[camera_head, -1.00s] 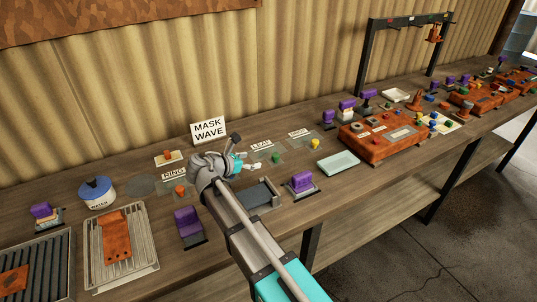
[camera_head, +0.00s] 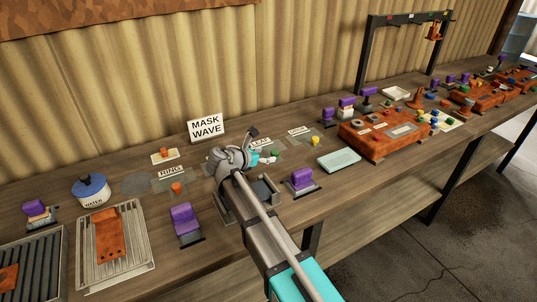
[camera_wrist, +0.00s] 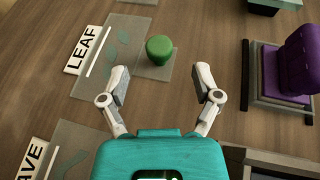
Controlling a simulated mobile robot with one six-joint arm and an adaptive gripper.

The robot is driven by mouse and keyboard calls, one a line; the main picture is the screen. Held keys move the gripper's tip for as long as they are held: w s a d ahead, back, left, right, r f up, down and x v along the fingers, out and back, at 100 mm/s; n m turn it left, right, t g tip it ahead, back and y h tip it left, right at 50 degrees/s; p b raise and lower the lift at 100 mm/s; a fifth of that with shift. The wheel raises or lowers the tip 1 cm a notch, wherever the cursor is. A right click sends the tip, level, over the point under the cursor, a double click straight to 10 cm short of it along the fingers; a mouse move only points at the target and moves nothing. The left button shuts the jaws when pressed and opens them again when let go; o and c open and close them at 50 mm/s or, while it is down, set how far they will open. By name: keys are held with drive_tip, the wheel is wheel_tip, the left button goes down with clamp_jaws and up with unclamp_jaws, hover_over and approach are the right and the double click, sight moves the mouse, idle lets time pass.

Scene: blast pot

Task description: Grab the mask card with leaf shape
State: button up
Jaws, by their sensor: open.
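The leaf mask card is a translucent sheet (camera_wrist: 103,68) with green leaf shapes, beside a white "LEAF" label (camera_wrist: 87,48) in the wrist view. A green knob (camera_wrist: 160,48) stands on the card's right part. My gripper (camera_wrist: 162,75) is open and empty, with its fingers spread on either side just below the green knob. In the head view my gripper (camera_head: 262,145) is over the table near the leaf card, and my arm partly hides the card and label there. The green knob shows in the head view too (camera_head: 275,153).
A "WAVE" card (camera_wrist: 68,150) lies lower left in the wrist view. A purple-handled block (camera_wrist: 295,65) stands to the right. In the head view, a ring card with an orange knob (camera_head: 177,188) is left, and another card with a yellow knob (camera_head: 316,140) is right.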

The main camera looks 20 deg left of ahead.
sight(272, 154)
drive_tip(key=shift+w, duration=0.15)
drive_tip(key=b+x, duration=0.2)
drive_tip(key=x, duration=0.2)
drive_tip(key=shift+f, duration=0.25)
drive_tip(key=shift+w+d+f, duration=0.15)
drive_tip(key=shift+w+d, duration=0.05)
drive_tip(key=shift+w, duration=0.25)
drive_tip(key=shift+c, duration=0.2)
clamp_jaws()
idle(0.3)
